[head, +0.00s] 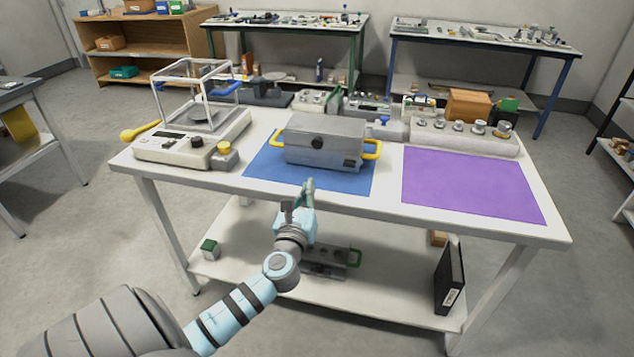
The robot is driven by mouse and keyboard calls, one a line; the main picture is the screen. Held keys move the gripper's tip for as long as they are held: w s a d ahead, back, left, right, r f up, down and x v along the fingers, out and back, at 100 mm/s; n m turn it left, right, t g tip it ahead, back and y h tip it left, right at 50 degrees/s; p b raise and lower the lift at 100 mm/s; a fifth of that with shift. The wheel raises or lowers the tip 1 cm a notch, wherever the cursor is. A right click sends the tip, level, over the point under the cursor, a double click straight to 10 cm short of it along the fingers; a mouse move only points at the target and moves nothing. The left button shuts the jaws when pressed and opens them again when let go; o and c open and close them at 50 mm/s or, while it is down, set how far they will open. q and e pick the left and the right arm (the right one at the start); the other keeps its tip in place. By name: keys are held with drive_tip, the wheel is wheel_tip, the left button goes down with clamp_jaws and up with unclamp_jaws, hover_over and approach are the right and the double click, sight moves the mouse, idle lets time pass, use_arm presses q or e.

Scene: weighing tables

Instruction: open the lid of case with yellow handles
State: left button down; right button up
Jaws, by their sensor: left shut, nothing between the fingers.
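The grey case (325,141) with yellow handles stands on a blue mat (262,170) in the middle of the white table. Its lid is down. One yellow handle (372,150) is on its right side and another (279,143) on its left side. My left gripper (309,184) is shut and empty. It shows in front of the case, over the near part of the blue mat in the picture, apart from the case. My right gripper is not in view.
A weighing scale (172,150) with a clear-sided frame stands at the left. A purple mat (470,185) lies bare at the right. A row of metal weights (458,127) and a brown box (468,104) stand behind it. A lower shelf (395,285) holds a black binder (449,279).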

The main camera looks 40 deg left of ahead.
use_arm(q)
drive_tip(key=b+x, duration=0.2)
drive_tip(key=x, duration=0.8)
drive_tip(key=shift+r, duration=0.2)
drive_tip(key=shift+r, duration=0.1)
